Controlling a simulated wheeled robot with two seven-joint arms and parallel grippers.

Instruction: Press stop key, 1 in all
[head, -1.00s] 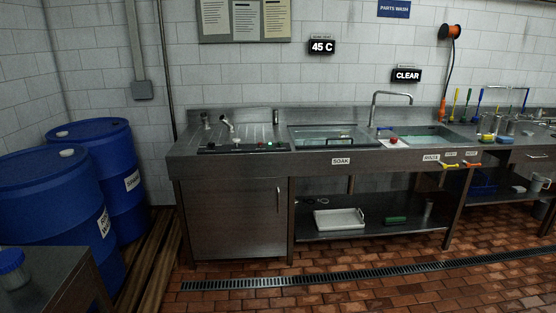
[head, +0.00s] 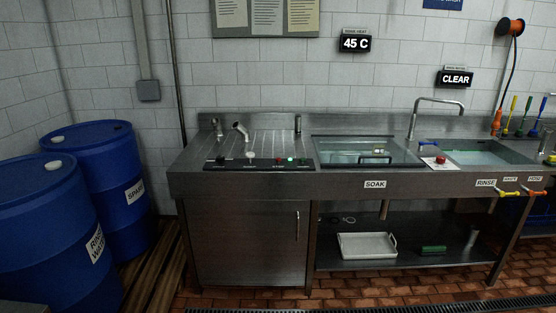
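A black control strip (head: 235,164) runs along the front of the ribbed steel drainboard on the left of the wash counter. It carries several small keys, among them a green lit one (head: 290,160) near its right end and dark reddish ones beside it. Their labels are too small to read, so I cannot tell which is the stop key. A separate red button (head: 440,160) sits on a small white box between the two basins. Neither of my grippers is in view.
A soak basin with a glass-like lid (head: 365,152) and a water-filled rinse basin (head: 485,152) lie to the right. Blue drums (head: 110,175) stand at the left. Wall displays read 45 C (head: 355,43) and CLEAR (head: 455,79).

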